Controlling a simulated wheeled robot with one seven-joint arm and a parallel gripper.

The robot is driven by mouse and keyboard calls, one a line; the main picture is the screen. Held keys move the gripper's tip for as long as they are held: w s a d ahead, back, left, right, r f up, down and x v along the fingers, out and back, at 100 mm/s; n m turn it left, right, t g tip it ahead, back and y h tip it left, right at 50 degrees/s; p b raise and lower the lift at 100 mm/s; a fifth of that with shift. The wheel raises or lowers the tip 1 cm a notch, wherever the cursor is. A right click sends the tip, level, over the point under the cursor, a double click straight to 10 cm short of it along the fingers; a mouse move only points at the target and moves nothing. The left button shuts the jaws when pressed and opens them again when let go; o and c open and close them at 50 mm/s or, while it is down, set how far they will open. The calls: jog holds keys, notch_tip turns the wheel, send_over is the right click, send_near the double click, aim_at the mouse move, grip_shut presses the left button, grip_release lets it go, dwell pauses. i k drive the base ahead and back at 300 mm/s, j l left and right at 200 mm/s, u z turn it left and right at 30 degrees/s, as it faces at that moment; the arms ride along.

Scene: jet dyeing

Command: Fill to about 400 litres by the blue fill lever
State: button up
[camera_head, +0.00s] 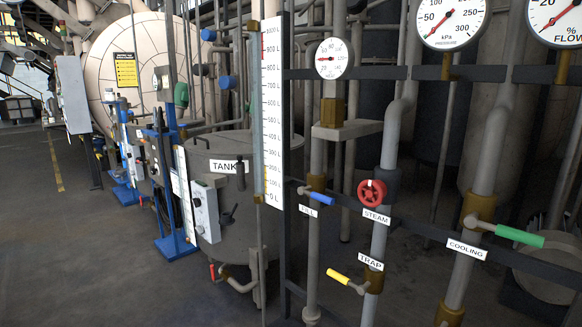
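The blue fill lever (320,197) sits on a vertical pipe right of the tank gauge, above a FILL label (308,211). Its handle points right and slightly down, across the pipe. The white level scale (273,110) stands upright left of it, marked from 0 L at the bottom to 1000 L at the top. A narrow sight tube (257,130) runs along its left side; I cannot tell a liquid level in it. The grey tank (228,265), with a TANK label (227,166), stands behind the gauge. My gripper is not in view.
Right of the fill lever are a red STEAM handwheel (372,193), a yellow TRAP lever (340,277) and a green COOLING lever (519,237). Dials (333,58) stand above. A grey control box (206,210) is left of the tank. The floor at left (70,260) is clear.

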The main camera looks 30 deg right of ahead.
aim_at(302, 190)
jog(key=i+j, duration=0.1)
jog(key=i, duration=0.75)
